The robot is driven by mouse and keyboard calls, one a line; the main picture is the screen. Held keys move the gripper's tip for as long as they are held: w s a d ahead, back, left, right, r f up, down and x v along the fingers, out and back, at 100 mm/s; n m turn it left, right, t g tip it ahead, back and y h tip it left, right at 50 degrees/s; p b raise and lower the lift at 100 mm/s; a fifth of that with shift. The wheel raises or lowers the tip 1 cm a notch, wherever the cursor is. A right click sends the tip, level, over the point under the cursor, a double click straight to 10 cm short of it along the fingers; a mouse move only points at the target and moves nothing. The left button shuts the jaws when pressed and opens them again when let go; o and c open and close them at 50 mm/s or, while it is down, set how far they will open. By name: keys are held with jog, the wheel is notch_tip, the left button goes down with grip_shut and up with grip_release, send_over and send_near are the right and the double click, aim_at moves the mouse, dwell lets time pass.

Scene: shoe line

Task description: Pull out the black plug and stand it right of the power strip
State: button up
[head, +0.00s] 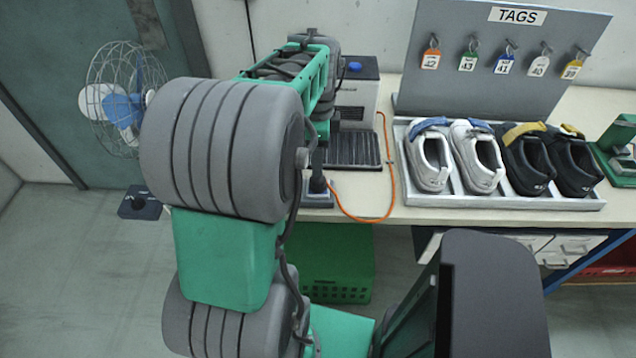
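The power strip (318,201) is a small grey block at the front edge of the bench, partly hidden behind my arm. A small black plug (317,185) stands upright on it, at the near end of an orange cord. My gripper (318,168) points down at the plug, mostly hidden by my own arm links. Its fingers are dark and too small to show whether they are apart or closed on the plug.
The orange cord (393,190) loops over the bench edge, right of the strip. Behind stands a machine (356,100) with a black ribbed tray (355,150). A shoe rack (500,200) holding several shoes fills the bench further right. A green crate (340,262) sits below.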

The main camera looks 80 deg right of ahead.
aim_at(318, 179)
notch_tip(318, 179, down, 9)
jog(key=b, duration=0.5)
jog(key=shift+b, duration=0.4)
jog(key=shift+r+p, duration=0.1)
jog(key=shift+p, duration=0.2)
dwell(0.4)
grip_shut()
dwell(0.7)
jog(key=shift+r, duration=0.1)
jog(key=shift+r+p, duration=2.2)
jog(key=shift+r, duration=0.7)
